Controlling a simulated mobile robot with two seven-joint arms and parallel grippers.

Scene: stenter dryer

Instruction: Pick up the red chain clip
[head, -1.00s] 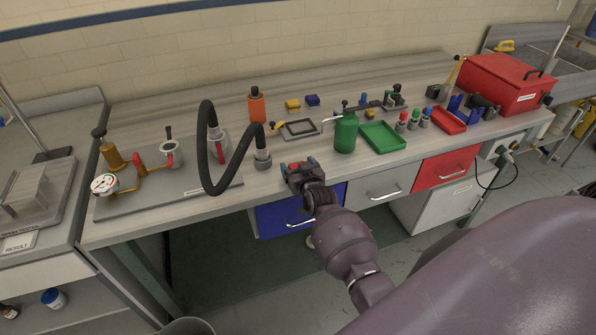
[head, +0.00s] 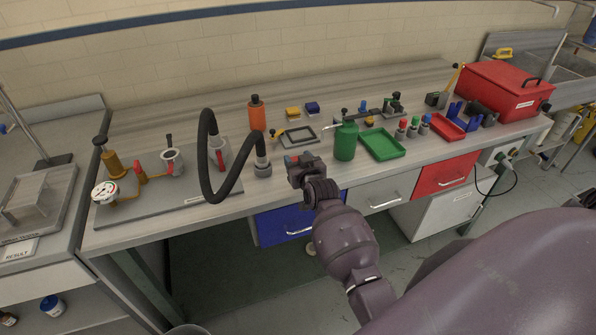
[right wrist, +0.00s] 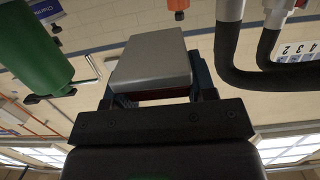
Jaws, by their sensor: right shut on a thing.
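My right gripper (head: 300,165) is shut on the red chain clip (head: 289,160) near the front edge of the bench, left of the green bottle. In the head view only a little red shows at the fingertips. In the right wrist view the held clip (right wrist: 152,62) shows a grey block-like face with a dark red strip below it, between the dark fingers. The fingers hide much of the clip. My left gripper is not in view.
A green bottle (head: 345,141) stands close to the right of my gripper. A black hose (head: 207,160) on a grey base plate (head: 125,206) is to the left. A green tray (head: 383,143), red tray (head: 447,124) and red toolbox (head: 505,88) are further right.

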